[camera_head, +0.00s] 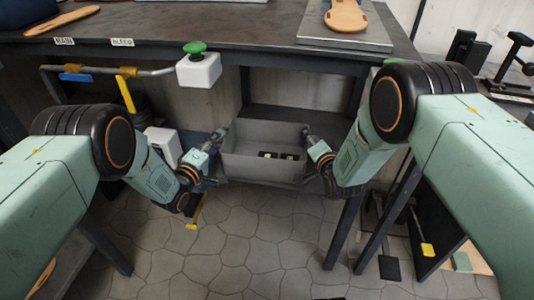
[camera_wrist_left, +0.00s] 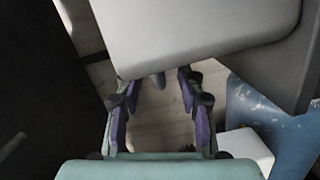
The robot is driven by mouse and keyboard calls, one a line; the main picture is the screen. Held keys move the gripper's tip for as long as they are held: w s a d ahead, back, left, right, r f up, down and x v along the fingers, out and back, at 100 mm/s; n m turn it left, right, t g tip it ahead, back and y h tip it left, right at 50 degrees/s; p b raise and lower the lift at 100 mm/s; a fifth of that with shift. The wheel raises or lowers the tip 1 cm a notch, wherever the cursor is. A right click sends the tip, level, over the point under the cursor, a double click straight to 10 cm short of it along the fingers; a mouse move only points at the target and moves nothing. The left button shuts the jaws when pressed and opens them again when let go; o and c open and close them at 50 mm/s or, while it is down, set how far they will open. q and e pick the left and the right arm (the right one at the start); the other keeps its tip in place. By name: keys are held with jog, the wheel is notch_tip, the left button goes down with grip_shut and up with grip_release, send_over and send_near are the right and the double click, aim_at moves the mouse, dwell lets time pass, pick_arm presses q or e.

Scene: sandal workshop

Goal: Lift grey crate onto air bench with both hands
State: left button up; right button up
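The grey crate (camera_head: 235,165) is below and in front of the bench top, open side up and about level, with a few small dark and cream items inside. The dark-topped air bench (camera_head: 250,32) stands behind and above it. My left gripper (camera_head: 219,135) is at the crate's left end. In the left wrist view its purple-padded fingers (camera_wrist_left: 157,88) are apart, with a pale grey surface beyond them. My right gripper (camera_head: 308,136) is at the crate's right end; its fingers are too small to read. What supports the crate is hidden.
A white box with a green button (camera_head: 199,69) juts from the bench front, beside a pipe with blue and yellow handles (camera_head: 126,92). A grey plate (camera_head: 350,38) with a tan sole lies on the bench's right. Bench legs (camera_head: 345,225) stand below. The stone floor (camera_head: 240,240) in front is clear.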

pick_arm(q)
jog(key=shift+c, duration=0.2)
jog(key=c, duration=0.7)
pick_arm(e)
jog(key=c, duration=0.8)
pick_arm(q)
grip_shut()
pick_arm(e)
grip_shut()
pick_arm(q)
jog(key=shift+r, duration=0.1)
pick_arm(e)
jog(key=shift+r, duration=0.1)
